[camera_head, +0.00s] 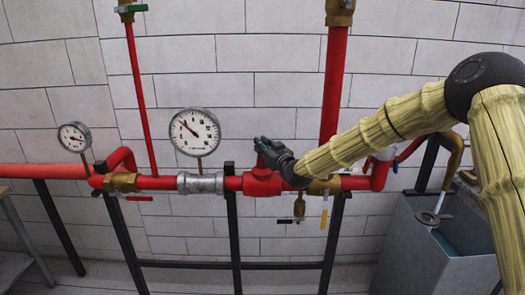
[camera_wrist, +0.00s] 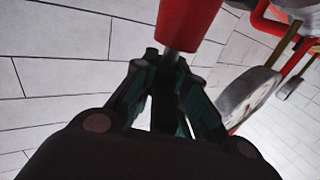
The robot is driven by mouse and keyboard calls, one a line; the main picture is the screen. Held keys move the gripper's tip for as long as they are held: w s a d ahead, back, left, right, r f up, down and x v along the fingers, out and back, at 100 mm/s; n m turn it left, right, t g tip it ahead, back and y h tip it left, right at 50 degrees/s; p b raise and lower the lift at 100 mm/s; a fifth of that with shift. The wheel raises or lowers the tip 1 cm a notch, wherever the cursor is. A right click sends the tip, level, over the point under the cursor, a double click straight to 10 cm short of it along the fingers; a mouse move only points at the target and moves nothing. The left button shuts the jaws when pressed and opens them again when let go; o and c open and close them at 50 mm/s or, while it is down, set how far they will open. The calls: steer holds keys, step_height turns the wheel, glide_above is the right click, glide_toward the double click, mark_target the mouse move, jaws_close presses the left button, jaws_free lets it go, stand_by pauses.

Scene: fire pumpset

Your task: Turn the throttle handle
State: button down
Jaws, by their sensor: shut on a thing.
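The throttle handle is mostly hidden by my gripper; a short grey stem (camera_wrist: 179,53) shows in the wrist view below a red body. In the head view, my gripper (camera_head: 265,148) is at the red valve body (camera_head: 262,183) on the horizontal pipe, right of the large gauge. In the wrist view, its dark fingers (camera_wrist: 166,62) close around the grey stem just beneath the red body (camera_wrist: 188,20). The handle's exact angle cannot be told.
A large white gauge (camera_head: 195,131) stands left of the valve, and a smaller gauge (camera_head: 74,137) further left. A small brass valve (camera_head: 299,207) with a yellow lever hangs below right. A grey tank (camera_head: 410,240) is at the right. Tiled wall lies behind.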

stand_by(0.3)
steer(key=c, duration=1.4)
jaws_free()
steer(key=shift+c, duration=0.2)
steer(key=shift+s, duration=0.1)
steer(key=v, duration=1.2)
